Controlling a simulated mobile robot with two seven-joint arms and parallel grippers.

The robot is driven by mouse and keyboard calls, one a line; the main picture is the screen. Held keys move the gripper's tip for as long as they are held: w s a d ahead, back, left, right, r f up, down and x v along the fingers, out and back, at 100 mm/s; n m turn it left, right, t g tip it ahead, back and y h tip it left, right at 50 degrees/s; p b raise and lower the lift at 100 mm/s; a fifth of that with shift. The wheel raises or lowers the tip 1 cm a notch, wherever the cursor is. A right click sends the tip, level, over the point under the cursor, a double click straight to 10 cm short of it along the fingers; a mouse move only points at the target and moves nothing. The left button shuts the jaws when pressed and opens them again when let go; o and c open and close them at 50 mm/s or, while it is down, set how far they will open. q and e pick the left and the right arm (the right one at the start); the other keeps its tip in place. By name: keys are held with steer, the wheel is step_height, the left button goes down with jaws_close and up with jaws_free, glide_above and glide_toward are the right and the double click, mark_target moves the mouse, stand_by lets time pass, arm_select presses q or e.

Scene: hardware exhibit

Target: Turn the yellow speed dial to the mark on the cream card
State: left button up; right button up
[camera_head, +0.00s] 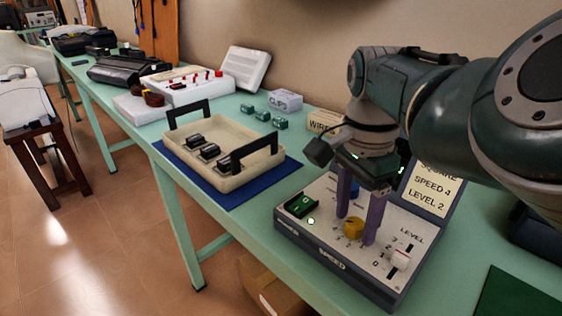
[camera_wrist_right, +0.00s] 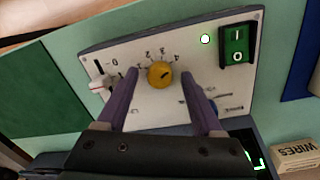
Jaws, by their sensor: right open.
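The yellow speed dial (camera_head: 352,229) sits on the sloped grey control panel (camera_head: 335,262), above the word SPEED. In the right wrist view the dial (camera_wrist_right: 159,74) has the numbers 1 to 4 around it; I cannot tell for sure which one it points to. My right gripper (camera_head: 357,229) is open and points down, with its purple fingers on either side of the dial. In the wrist view gaps show between dial and fingers. The cream card (camera_head: 436,188) behind the panel reads SQUARE, SPEED 4, LEVEL 2; my arm covers part of it. My left gripper is out of view.
The panel also has a green switch (camera_head: 300,206), a lit green lamp (camera_head: 311,221), a blue knob (camera_head: 354,189) partly behind a finger and a white level slider (camera_head: 401,259). A handled tray (camera_head: 216,178) stands left on a blue mat (camera_head: 240,194). A WIRES box (camera_head: 323,122) stands behind.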

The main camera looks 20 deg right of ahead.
mark_target(352, 220)
step_height(352, 220, up, 10)
steer(key=p, duration=0.2)
steer(key=shift+w+p, duration=0.25)
steer(key=shift+p, duration=0.05)
